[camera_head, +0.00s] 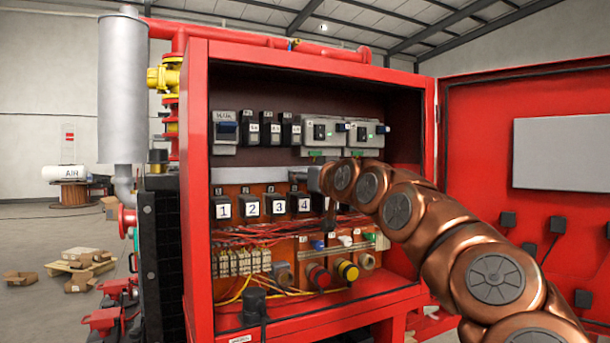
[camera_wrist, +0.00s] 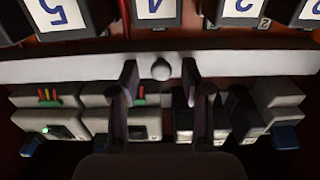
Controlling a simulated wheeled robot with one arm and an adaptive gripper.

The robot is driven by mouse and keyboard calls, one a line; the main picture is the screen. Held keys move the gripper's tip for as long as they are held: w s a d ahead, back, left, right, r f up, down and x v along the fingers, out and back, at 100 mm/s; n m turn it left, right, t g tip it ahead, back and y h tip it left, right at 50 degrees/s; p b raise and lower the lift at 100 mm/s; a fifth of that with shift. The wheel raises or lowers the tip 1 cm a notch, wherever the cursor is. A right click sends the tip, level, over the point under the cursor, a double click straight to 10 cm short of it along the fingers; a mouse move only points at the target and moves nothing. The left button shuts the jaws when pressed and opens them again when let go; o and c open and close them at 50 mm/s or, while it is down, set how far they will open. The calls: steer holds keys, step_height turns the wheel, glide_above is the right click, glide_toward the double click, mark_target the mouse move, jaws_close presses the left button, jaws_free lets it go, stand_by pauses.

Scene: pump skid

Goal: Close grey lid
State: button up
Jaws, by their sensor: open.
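A long grey strip, which looks like the grey lid (camera_head: 245,174), runs across the red cabinet between the upper breakers and the numbered relays. In the wrist view this lid (camera_wrist: 70,67) crosses the picture, with a small round grey knob (camera_wrist: 161,69) on it. I cannot tell whether the lid is open or closed. My gripper (camera_wrist: 160,78) is open, with one finger on each side of the knob. Any contact with the knob is unclear. In the head view my arm reaches into the cabinet and hides the right part of the lid; the gripper is mostly hidden there.
Grey breaker units (camera_head: 325,132) sit above the lid and numbered black relays (camera_head: 250,206) below. Red wires (camera_head: 250,235) and a yellow-ringed knob (camera_head: 347,271) lie lower. The cabinet's red door (camera_head: 480,140) stands open at right. The cabinet frame (camera_head: 197,200) bounds the left side.

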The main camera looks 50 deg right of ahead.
steer(key=shift+w, duration=0.1)
steer(key=shift+c, duration=0.4)
jaws_close()
steer(key=shift+w+f+t+b, duration=0.1)
steer(key=shift+f+t+b, duration=0.25)
steer(key=shift+b, duration=0.75)
steer(key=shift+r, duration=0.15)
steer(key=shift+o, duration=0.4)
jaws_free()
steer(key=v, duration=0.7)
steer(key=shift+s, duration=0.25)
